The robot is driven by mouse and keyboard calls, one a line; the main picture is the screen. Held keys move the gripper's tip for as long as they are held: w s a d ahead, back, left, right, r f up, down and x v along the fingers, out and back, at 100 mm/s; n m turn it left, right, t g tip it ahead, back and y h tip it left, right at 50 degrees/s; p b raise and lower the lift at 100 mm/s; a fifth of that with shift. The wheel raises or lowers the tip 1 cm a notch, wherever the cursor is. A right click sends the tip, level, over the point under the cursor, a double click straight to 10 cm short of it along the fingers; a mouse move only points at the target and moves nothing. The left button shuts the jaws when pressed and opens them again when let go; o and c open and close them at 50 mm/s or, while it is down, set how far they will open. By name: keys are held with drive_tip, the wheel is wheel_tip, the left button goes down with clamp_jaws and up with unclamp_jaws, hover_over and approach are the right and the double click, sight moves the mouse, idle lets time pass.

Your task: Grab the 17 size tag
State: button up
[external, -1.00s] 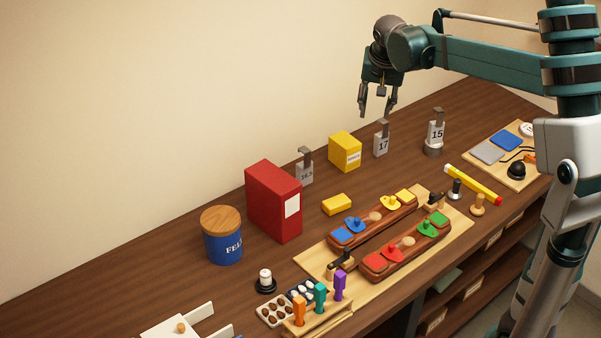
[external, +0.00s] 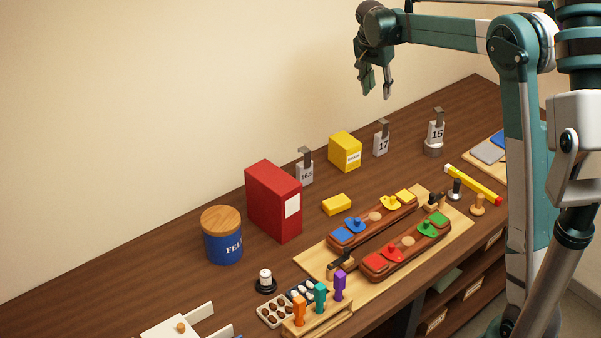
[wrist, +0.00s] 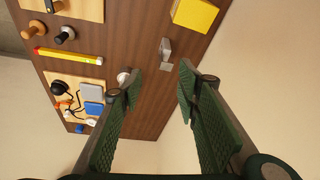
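The 17 size tag (external: 382,143) is a small grey tag with a dark hook-like top, upright near the back of the bench, right of the yellow box. In the wrist view a small grey tag (wrist: 166,50) beside the yellow box matches it; its number is unreadable there. My gripper (external: 379,92) hangs above the 17 tag in the external view, with clear space between. Its fingers are apart and empty, also in the wrist view (wrist: 161,72).
The yellow box (external: 345,152) stands left of the tag. The 15 tag (external: 436,132) on a round base stands to its right. The 16.5 tag (external: 305,171) and red binder (external: 270,200) are farther left. The wall rises behind.

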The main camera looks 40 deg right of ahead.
drive_tip(key=w+d+f+m+g+p, duration=0.1)
drive_tip(key=w+d+f+m, duration=0.1)
drive_tip(key=d+f, duration=0.15)
drive_tip(key=w+d+f+m+p, duration=0.1)
drive_tip(key=w+d+f, duration=0.2)
drive_tip(key=d, duration=0.2)
hover_over(385, 141)
drive_tip(key=w+a, duration=0.1)
drive_tip(key=f, duration=1.3)
drive_tip(key=shift+w+f, duration=0.2)
drive_tip(key=shift+f, duration=0.35)
drive_tip(key=shift+f, duration=0.1)
drive_tip(key=shift+x, duration=1.2)
drive_tip(key=shift+f, duration=0.1)
drive_tip(key=shift+x, duration=2.5)
drive_tip(key=shift+s+d, duration=0.1)
drive_tip(key=shift+s, duration=0.05)
